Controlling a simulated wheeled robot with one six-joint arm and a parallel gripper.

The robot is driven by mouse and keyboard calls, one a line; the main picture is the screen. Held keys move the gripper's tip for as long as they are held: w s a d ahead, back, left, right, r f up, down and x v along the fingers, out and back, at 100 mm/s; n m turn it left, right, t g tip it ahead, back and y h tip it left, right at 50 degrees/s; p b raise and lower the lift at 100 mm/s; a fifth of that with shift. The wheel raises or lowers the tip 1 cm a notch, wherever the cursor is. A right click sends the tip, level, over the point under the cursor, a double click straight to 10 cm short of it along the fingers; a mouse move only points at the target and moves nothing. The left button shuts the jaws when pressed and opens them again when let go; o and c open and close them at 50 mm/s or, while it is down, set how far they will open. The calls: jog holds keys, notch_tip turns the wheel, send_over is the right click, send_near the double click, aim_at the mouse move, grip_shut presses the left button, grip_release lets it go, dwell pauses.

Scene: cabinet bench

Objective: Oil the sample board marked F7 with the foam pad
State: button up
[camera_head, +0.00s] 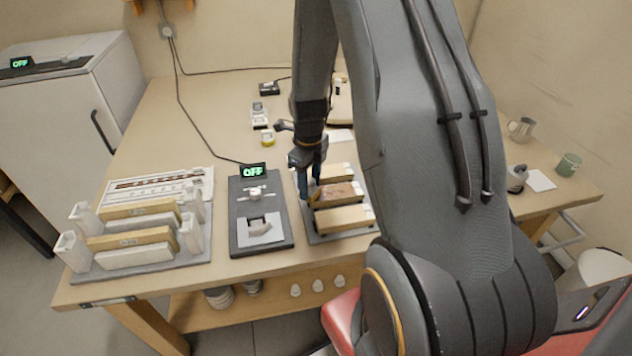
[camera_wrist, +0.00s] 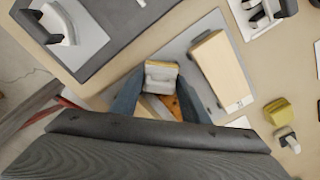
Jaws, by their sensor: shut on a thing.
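Three sample boards lie side by side on a grey tray (camera_head: 315,238). The middle board (camera_head: 342,193) is patchy reddish brown. The back board (camera_head: 338,171) and front board (camera_head: 342,218) are pale and plain. White tags sit at their right ends, too small to read, so I cannot tell which is F7. My gripper (camera_head: 310,187) points down at the left end of the middle board. In the wrist view it is shut on the foam pad (camera_wrist: 162,76), a light grey block with a yellowish edge. The orange-brown board (camera_wrist: 173,106) shows beside the pad; contact is unclear.
A dark device with an OFF display (camera_head: 253,170) stands left of the tray. Further left, a grey rack (camera_head: 150,265) holds boards between white posts. A kettle (camera_head: 520,129) and green mug (camera_head: 569,164) stand right.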

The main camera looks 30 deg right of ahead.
jog(key=shift+w+a+r, duration=0.1)
jog(key=shift+a+r, duration=0.1)
jog(key=shift+a, duration=0.15)
notch_tip(320, 180, up, 4)
jog(key=p, duration=0.2)
jog(key=shift+d+p, duration=0.15)
jog(key=shift+p, duration=0.15)
jog(key=shift+r+p, duration=1.3)
jog(key=shift+r, duration=0.6)
jog(key=shift+f, duration=0.1)
